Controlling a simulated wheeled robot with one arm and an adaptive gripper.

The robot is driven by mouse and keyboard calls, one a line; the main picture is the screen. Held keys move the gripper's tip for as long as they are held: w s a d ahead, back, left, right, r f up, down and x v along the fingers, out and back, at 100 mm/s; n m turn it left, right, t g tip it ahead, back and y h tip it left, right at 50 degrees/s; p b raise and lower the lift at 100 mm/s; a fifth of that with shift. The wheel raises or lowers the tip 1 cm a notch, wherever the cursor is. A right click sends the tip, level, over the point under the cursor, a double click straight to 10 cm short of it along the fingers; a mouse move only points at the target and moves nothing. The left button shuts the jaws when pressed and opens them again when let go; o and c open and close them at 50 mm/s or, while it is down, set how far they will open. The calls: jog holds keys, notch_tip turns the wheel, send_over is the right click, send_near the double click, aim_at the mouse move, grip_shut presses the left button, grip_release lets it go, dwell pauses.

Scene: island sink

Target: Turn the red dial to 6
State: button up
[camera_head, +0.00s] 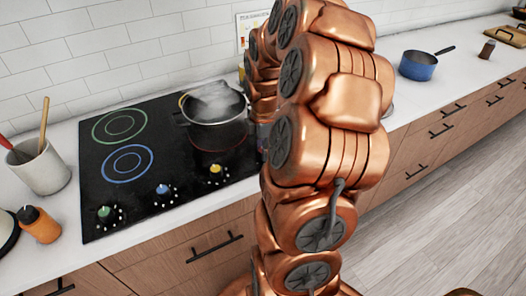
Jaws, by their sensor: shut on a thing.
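The black cooktop (100,190) is set in the white counter at the left. Along its front edge are a green dial (104,212), a blue dial (162,190) and a yellow dial (215,170), each with markings around it. No red dial shows; the part of the cooktop's front edge further right is hidden behind my copper-coloured arm. My gripper is also hidden behind my arm, so its hold and its distance from any dial cannot be seen.
A steaming dark pot (218,133) stands at the back right of the cooktop, close to my arm. A utensil crock (40,170) and an orange bottle (38,225) stand left. A blue saucepan (417,68) is on the right counter. Wooden drawers (190,250) line the front.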

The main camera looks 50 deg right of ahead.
jog(key=m+b, duration=0.1)
jog(key=b, duration=0.1)
jog(key=m+b, duration=0.1)
jog(key=m, duration=0.1)
jog(key=m+b, duration=0.2)
jog(key=shift+f+b, duration=0.25)
jog(key=shift+b, duration=0.05)
jog(key=m+b, duration=0.5)
jog(key=m, duration=0.1)
jog(key=shift+r+m, duration=0.1)
jog(key=shift+m, duration=0.2)
jog(key=m+b, duration=0.3)
jog(key=m, duration=0.2)
jog(key=shift+m, duration=0.3)
jog(key=m+b, duration=0.1)
jog(key=m, duration=0.5)
jog(key=shift+r+b, duration=0.1)
jog(key=shift+b, duration=0.25)
jog(key=m, duration=0.6)
jog(key=shift+r+m, duration=0.1)
jog(key=shift+m, duration=0.2)
jog(key=m+p, duration=0.2)
jog(key=m, duration=0.3)
jog(key=shift+r, duration=0.1)
jog(key=m+p, duration=0.4)
jog(key=m, duration=0.2)
jog(key=shift+m, duration=0.4)
jog(key=m+p, duration=0.4)
jog(key=shift+m, duration=0.4)
